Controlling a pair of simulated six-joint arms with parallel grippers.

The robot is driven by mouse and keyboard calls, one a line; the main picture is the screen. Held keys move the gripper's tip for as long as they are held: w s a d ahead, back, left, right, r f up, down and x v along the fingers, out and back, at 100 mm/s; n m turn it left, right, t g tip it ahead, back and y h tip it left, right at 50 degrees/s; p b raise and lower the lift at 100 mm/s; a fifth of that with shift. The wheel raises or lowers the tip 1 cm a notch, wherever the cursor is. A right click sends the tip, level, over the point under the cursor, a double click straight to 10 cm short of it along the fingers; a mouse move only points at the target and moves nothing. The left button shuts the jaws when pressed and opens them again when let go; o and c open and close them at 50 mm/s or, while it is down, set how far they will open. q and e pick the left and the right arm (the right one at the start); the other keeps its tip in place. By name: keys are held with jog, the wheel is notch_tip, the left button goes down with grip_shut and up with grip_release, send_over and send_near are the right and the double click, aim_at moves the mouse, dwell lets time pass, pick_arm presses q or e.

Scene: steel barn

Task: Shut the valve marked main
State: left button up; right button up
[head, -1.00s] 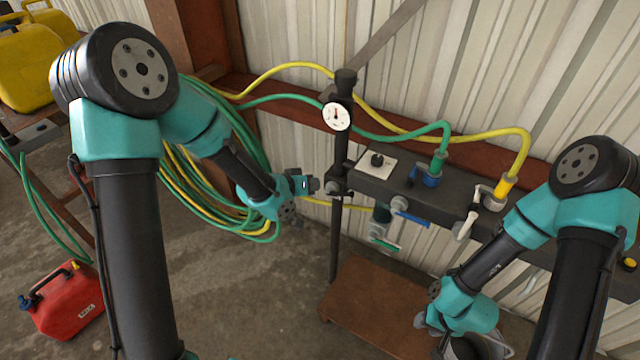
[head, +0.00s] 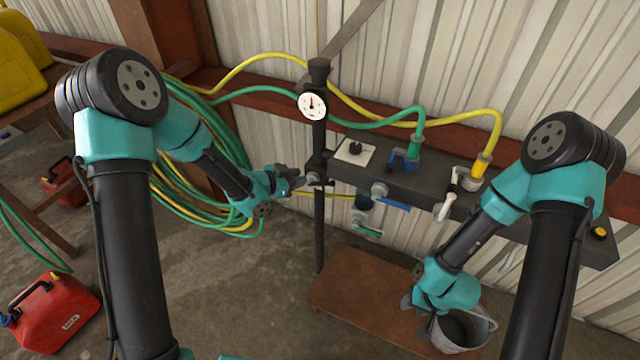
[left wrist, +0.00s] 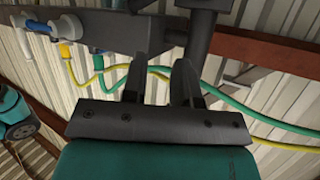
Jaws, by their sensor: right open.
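A dark manifold bar (head: 340,172) runs along the wall, with several valves on it. A blue lever (head: 393,204) and a white lever (head: 446,203) stick out at its front; a green lever (head: 369,232) hangs lower. A blue valve (head: 404,160) sits under the green hose. I cannot read any "main" marking. My left gripper (head: 298,180) is beside the post at the bar's left end; in the left wrist view its fingers (left wrist: 161,80) are apart with nothing visibly between them. My right gripper (head: 422,312) is open low at the right, beside a grey bucket (head: 480,335), partly hidden.
A black knob sits on a white plate (head: 346,156). Green and yellow hoses loop above the bar and hang coiled behind my left arm. A brown low platform (head: 345,285) stands below. A red can (head: 55,312) is at left.

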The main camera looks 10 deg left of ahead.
aim_at(319, 184)
pick_arm(q)
jog(key=f+m+h, duration=0.1)
jog(key=f+m, duration=0.1)
jog(key=m, duration=0.1)
jog(key=w+f+m, duration=0.1)
jog(key=m, duration=0.3)
jog(key=f+m+g+h, duration=0.1)
jog(key=f+m, duration=0.1)
jog(key=m, duration=0.2)
jog(key=shift+w+d+f+h, duration=0.25)
jog(key=shift+d+f+h, duration=0.05)
jog(key=shift+x, duration=3.75)
grip_shut()
